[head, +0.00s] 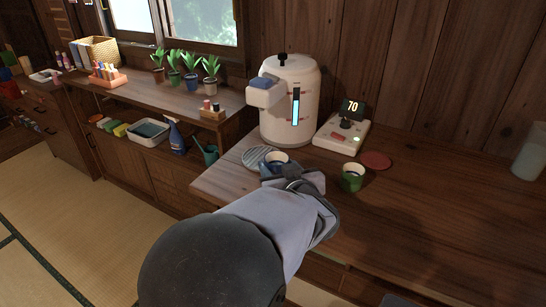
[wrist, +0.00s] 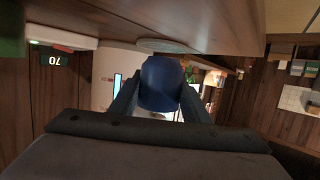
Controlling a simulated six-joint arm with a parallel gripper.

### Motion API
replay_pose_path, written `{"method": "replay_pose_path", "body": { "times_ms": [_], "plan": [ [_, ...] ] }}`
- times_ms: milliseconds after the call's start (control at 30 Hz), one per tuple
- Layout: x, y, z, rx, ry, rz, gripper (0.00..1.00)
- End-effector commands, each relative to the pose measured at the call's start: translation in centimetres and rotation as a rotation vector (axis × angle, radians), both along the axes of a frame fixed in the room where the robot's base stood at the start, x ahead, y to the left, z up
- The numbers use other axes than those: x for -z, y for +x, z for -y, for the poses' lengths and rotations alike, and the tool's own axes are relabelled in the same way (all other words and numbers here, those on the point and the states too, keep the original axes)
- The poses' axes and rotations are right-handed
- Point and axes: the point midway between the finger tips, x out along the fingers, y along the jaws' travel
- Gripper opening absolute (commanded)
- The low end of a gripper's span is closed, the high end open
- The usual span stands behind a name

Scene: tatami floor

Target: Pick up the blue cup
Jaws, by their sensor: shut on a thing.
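The blue cup (head: 275,158) is near the front edge of the wooden counter, below the white water dispenser, with its open rim facing up in the head view. My gripper (head: 282,174) reaches it from the front and is shut on it. In the wrist view, which is turned upside down, the blue cup (wrist: 161,82) sits between the two dark fingers of my gripper (wrist: 160,98), one on each side. My gripper hides the cup's lower part in the head view. I cannot tell whether the cup touches the counter.
A striped grey coaster (head: 256,157) lies just left of the cup. A green cup (head: 352,177) stands close on the right. Behind are the dispenser (head: 291,105), a control box (head: 342,134) reading 70 and a red coaster (head: 376,160). The counter's right part is mostly clear.

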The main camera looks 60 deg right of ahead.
Motion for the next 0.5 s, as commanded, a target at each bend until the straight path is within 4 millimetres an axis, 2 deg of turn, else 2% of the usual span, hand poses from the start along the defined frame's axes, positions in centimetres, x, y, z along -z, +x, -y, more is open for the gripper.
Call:
{"method": "replay_pose_path", "body": {
  "times_ms": [500],
  "plan": [
    [0.0, -2.1, -2.1, -0.001, -0.004, 0.001, 0.13]
  ]
}}
